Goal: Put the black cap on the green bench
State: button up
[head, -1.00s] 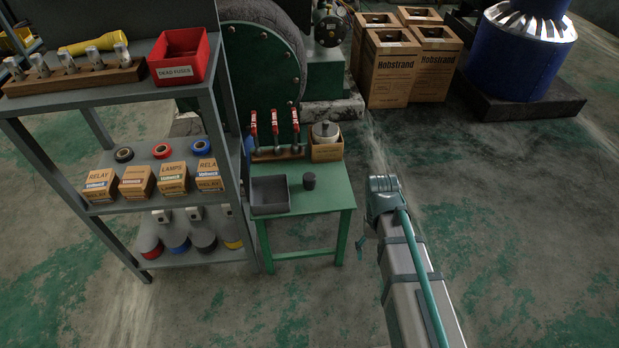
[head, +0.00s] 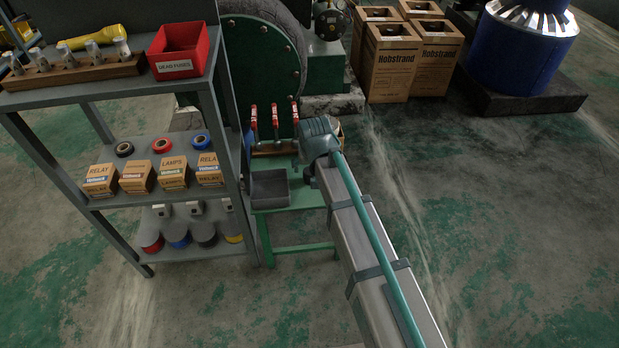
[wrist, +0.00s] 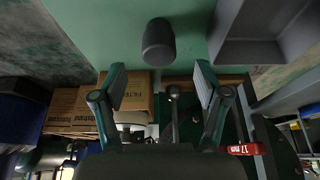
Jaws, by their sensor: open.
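A small dark cylinder, which looks like the black cap (wrist: 158,42), stands on the green bench (wrist: 95,22) in the wrist view. In the head view my arm hides it, while part of the bench top (head: 300,198) shows. My gripper (wrist: 160,75) is open and empty over the bench. The cap appears ahead of the fingertips, roughly midway between them and apart from both. In the head view the fingers are hidden behind my wrist.
A grey tray (head: 270,188) sits on the bench's left side; it also shows in the wrist view (wrist: 262,50). Red-handled tools (head: 275,122) stand in a rack behind. A cardboard box (wrist: 140,97) is beside the rack. A grey shelf unit (head: 232,170) stands close left.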

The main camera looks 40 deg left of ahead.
aim_at(309, 171)
jog(key=shift+b+x, duration=1.2)
jog(key=shift+x, duration=1.55)
jog(key=shift+r, duration=0.1)
jog(key=c, duration=1.3)
